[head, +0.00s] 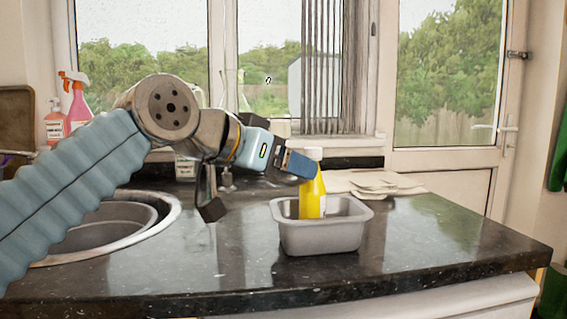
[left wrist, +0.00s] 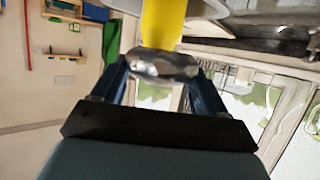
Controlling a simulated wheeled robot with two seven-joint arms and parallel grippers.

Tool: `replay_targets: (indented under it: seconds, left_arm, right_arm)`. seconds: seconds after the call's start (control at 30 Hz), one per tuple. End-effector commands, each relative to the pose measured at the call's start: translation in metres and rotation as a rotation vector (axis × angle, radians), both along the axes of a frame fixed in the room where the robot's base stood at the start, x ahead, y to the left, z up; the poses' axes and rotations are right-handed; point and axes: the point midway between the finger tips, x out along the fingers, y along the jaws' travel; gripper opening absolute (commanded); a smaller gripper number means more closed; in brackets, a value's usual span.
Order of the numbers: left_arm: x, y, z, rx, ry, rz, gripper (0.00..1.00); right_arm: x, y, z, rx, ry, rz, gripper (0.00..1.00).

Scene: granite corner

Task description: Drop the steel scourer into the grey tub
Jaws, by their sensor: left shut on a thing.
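The grey tub (head: 322,238) stands on the dark counter, right of the sink. A yellow bottle (head: 313,200) with a white cap stands upright in it, its lower part hidden by the tub's front wall. My left gripper (head: 300,167) is above the tub, beside the upper part of the bottle. In the left wrist view the left gripper (left wrist: 163,82) is shut on the shiny steel scourer (left wrist: 165,65), held between the fingertips. The yellow bottle (left wrist: 162,22) shows just beyond it. The scourer is hidden in the head view. My right gripper is not in view.
The round steel sink (head: 95,232) is at the left. Folded cloths (head: 375,183) lie behind the tub to the right. The counter right of the tub is clear.

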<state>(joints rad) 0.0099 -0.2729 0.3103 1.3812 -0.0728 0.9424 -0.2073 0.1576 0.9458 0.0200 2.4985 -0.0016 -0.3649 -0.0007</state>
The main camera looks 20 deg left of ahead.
Motion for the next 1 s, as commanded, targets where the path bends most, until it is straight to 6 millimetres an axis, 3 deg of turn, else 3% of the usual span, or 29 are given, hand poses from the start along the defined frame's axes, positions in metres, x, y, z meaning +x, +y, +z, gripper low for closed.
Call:
replay_targets:
  seconds: [0.23,0.27,0.4,0.67,0.83,1.0]
  left_arm:
    - [0.0,0.0,-0.004,0.0,0.0,0.0,0.35]
    - [0.0,0.0,-0.004,0.0,0.0,0.0,0.78]
    - [0.0,0.0,-0.004,0.0,0.0,0.0,0.99]
    - [0.0,0.0,-0.004,0.0,0.0,0.0,0.99]
    - [0.0,0.0,0.012,0.0,0.0,0.0,0.99]
    - [-0.033,0.012,0.023,0.0,-0.005,0.001,0.99]
  right_arm:
    - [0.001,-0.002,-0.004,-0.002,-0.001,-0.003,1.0]
    - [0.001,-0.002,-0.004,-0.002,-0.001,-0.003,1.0]
    - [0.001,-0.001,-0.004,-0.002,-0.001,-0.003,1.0]
    - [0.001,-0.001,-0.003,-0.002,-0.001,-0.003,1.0]
    - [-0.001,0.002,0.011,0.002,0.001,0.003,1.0]
    - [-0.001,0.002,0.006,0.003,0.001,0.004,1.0]
